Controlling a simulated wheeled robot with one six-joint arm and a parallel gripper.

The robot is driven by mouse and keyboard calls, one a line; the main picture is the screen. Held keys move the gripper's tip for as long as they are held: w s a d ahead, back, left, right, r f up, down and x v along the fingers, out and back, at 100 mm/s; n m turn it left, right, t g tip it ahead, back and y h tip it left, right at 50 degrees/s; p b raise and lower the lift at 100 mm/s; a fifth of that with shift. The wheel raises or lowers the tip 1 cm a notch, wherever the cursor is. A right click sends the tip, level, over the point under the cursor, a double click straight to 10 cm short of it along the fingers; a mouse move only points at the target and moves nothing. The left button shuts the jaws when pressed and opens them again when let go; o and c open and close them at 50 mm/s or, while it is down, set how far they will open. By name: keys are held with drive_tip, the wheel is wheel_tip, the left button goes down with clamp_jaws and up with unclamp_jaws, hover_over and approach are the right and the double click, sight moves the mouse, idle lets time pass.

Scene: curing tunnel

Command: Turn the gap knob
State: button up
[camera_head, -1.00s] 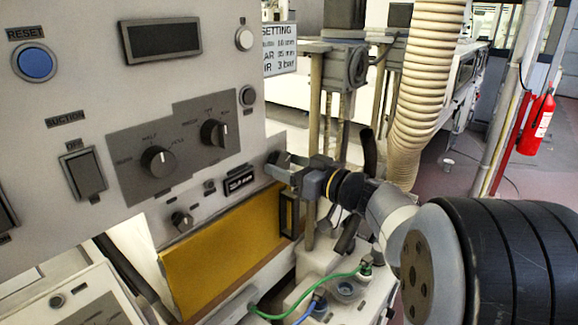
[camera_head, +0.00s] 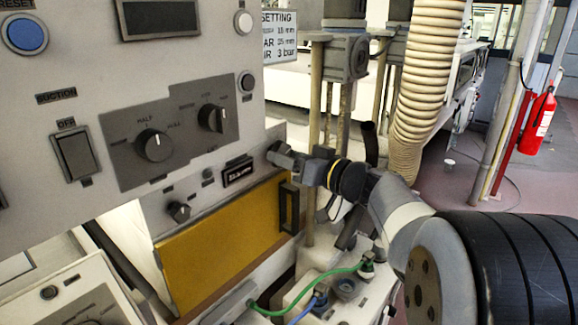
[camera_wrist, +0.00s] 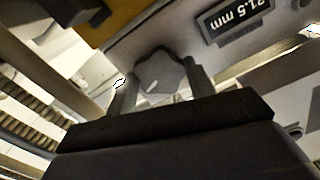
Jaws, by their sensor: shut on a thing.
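The gap knob (camera_wrist: 160,72) is a grey lobed knob with a pale pointer mark, seen in the wrist view on the pale panel near the small display. My gripper (camera_wrist: 161,82) is shut on it, one finger on each side. The black display (camera_wrist: 236,20) beside it reads 21.5 mm, upside down in this view. In the head view my gripper (camera_head: 280,156) meets the panel's right end, right of the display (camera_head: 238,172), whose digits are too small to read there. The knob's grip is mostly hidden there.
A setting sign (camera_head: 280,38) stands behind, partly cut off by the cabinet. Above are two larger selector knobs (camera_head: 154,146). A small knob (camera_head: 179,212) sits to the left. Below is a yellow cover (camera_head: 222,245) with a dark handle (camera_head: 289,208). A ribbed hose (camera_head: 420,90) hangs behind my arm.

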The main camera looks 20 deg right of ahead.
drive_tip(key=shift+r+m+p, duration=0.1)
drive_tip(key=shift+m+p, duration=2.3)
drive_tip(key=shift+m, duration=13.4)
drive_tip(key=o, duration=1)
